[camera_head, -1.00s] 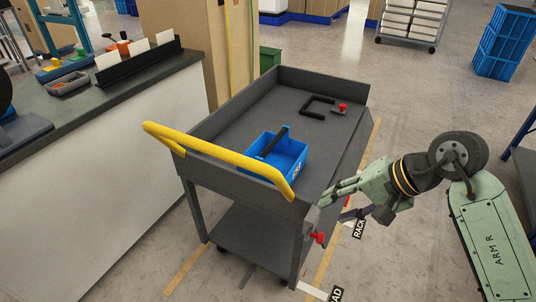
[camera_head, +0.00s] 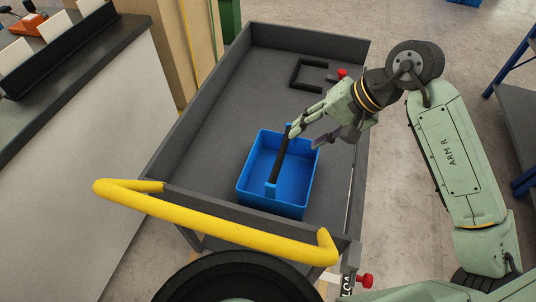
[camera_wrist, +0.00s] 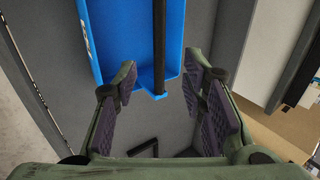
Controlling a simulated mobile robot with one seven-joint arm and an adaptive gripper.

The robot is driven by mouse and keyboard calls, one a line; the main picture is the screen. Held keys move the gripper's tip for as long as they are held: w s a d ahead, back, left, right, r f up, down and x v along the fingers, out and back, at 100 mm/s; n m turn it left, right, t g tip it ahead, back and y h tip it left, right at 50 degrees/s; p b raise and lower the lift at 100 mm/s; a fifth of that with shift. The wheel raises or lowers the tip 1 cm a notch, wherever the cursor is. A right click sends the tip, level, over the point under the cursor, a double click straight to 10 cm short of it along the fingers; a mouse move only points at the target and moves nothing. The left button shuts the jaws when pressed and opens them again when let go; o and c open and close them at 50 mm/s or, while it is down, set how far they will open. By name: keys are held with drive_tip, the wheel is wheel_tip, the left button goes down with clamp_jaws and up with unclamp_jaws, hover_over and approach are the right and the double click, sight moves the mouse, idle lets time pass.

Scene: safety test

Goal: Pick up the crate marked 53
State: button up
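A blue open-topped crate (camera_head: 275,201) with a black bar handle (camera_head: 279,158) across its top stands upright on the grey cart tray, near the yellow push handle. In the wrist view the crate (camera_wrist: 110,40) shows at the top, with part of a white marking on its side that I cannot read. The black handle (camera_wrist: 159,45) runs down to a blue tab there. My gripper (camera_head: 309,134) is open and empty at the crate's far right corner. In the wrist view its purple-padded fingers (camera_wrist: 160,80) are wide apart, with the handle's end between them in the picture.
The grey cart (camera_head: 205,130) has raised walls and a yellow push handle (camera_head: 220,232) at the near end. A black U-shaped bracket (camera_head: 308,75) lies at the tray's far end. A counter (camera_head: 75,75) stands left, blue-framed shelving (camera_head: 515,90) right.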

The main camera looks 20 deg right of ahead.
sight(283, 152)
drive_tip(key=p+x, duration=0.1)
drive_tip(key=x, duration=0.4)
drive_tip(key=shift+a, duration=0.1)
drive_tip(key=shift+w+a+f+p, duration=0.1)
drive_tip(key=shift+a+f+p, duration=0.3)
drive_tip(key=shift+p, duration=0.4)
drive_tip(key=p+x, duration=0.2)
drive_tip(key=x, duration=0.2)
drive_tip(key=shift+f, duration=0.35)
drive_tip(key=shift+c, duration=0.2)
clamp_jaws()
